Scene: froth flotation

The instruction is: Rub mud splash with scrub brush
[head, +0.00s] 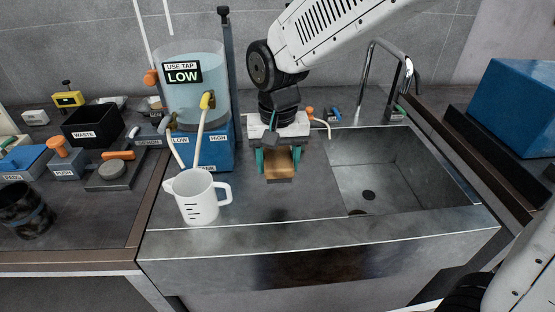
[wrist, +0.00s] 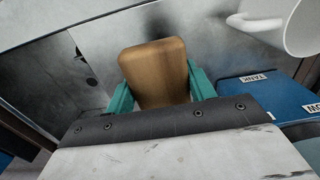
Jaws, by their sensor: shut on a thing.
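My gripper (head: 278,162) is shut on the scrub brush (head: 280,163), a brown wooden block with a dark underside. The teal fingers clasp it from both sides above the metal counter, left of the sink basin. In the wrist view the brush (wrist: 155,72) sits between the fingers. I cannot tell whether it touches the counter. No clear mud splash stands out. A dark patch (head: 310,268) shows on the sink unit's front face, but I cannot tell whether it is mud or a reflection.
A white measuring jug (head: 197,197) stands left of the gripper, before the clear tank (head: 190,85) on its blue base. The sink basin (head: 390,175) and tap (head: 366,75) lie to the right. Tools and a black waste bin (head: 90,125) crowd the left bench.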

